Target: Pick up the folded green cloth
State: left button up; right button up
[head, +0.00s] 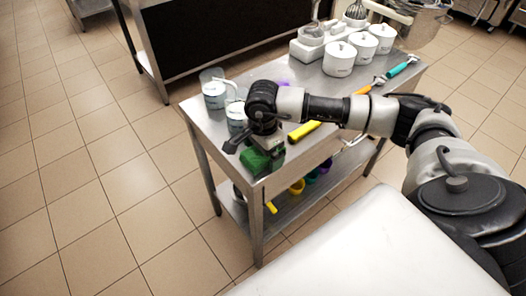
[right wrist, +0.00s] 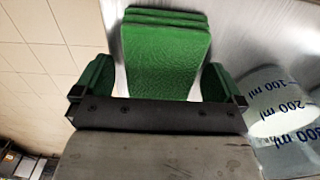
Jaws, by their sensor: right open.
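The folded green cloth (head: 256,162) lies at the near left corner of the steel table, partly hidden by my right gripper (head: 264,148). In the right wrist view the cloth (right wrist: 165,50) shows stacked folded layers on the metal top. My right gripper (right wrist: 157,78) is open, with one finger on each side of the cloth. A small gap shows between each finger and the cloth. Whether the fingers touch the table cannot be told. My left gripper is not in view.
Clear measuring beakers (head: 213,95) stand close behind the gripper; one beaker (right wrist: 275,100) is just right of it in the wrist view. A yellow-handled tool (head: 304,130), an orange one (head: 366,88), a teal one (head: 401,67) and white tubs (head: 339,60) lie farther right.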

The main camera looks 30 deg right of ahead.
jog(key=shift+f, duration=0.1)
jog(key=shift+c, duration=0.2)
jog(key=c, duration=0.9)
notch_tip(320, 180, up, 10)
jog(key=shift+r+b, duration=0.1)
jog(key=shift+b, duration=0.2)
jog(key=shift+c, duration=0.2)
